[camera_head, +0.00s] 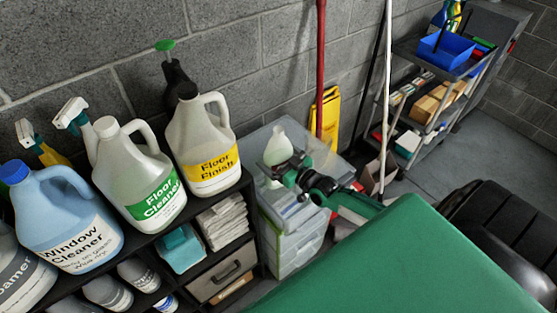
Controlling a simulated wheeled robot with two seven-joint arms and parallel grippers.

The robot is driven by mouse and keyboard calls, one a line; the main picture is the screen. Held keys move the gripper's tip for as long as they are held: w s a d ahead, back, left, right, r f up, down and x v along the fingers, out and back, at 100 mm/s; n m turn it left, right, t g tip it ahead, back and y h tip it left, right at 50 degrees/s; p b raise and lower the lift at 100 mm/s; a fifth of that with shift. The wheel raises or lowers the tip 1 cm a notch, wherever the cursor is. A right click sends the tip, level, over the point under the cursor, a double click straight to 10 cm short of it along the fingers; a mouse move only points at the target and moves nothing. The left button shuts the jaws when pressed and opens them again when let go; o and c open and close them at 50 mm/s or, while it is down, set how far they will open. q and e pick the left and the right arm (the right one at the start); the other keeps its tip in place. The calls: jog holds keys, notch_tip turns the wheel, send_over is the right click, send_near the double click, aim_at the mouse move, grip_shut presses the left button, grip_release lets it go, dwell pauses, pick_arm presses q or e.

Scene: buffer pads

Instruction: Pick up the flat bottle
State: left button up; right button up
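A small white bottle (278,148), the likely flat bottle, stands on top of a translucent plastic drawer unit (298,222) by the wall. My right gripper (279,174), dark with green parts, is just in front of and below the bottle's visible part. Its arm comes in from the right. The gripper covers the lower part of the bottle. Its fingers are small and dark, so I cannot tell whether they are open or touch the bottle. My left gripper is not in view.
A dark shelf (240,190) at left holds large jugs labelled Floor Finish (203,150), Floor Cleaner (135,178) and Window Cleaner (62,220). A red pole (321,70) and yellow sign (326,118) stand behind the drawer unit. A cart (410,50) stands back right.

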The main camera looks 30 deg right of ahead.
jog(key=shift+w+a, duration=0.1)
jog(key=shift+w, duration=0.3)
jog(key=c, duration=1.2)
jog(key=shift+r, duration=0.1)
jog(key=shift+c, duration=0.2)
jog(key=shift+r, duration=0.1)
notch_tip(320, 180, up, 20)
jog(key=b, duration=0.2)
